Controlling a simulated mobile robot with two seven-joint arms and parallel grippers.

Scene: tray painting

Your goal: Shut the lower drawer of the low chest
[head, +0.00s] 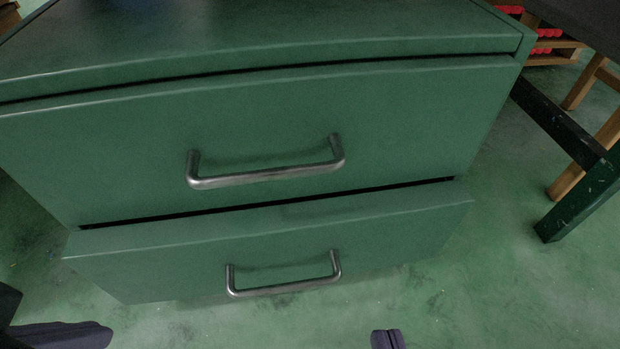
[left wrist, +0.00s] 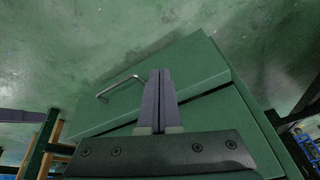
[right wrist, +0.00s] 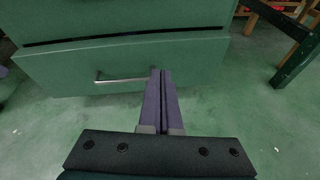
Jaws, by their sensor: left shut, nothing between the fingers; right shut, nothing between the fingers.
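The low chest (head: 270,25) is green with two drawers. Its lower drawer (head: 150,272) stands out a little past the upper drawer (head: 410,115), with a dark gap above its front. The lower drawer's metal bar handle (head: 285,289) shows in the head view and also in the right wrist view (right wrist: 120,81). My left gripper (head: 100,333) is shut and empty, low at the left of the drawer front; its fingers also show in the left wrist view (left wrist: 159,72). My right gripper (head: 387,336) is shut and empty, in front of the drawer's right half, apart from the handle.
A dark table leg (head: 570,210) and wooden legs (head: 590,140) stand to the right of the chest. Red items (head: 545,35) lie on a wooden rack at the back right. The green floor (head: 480,290) in front of the chest is clear.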

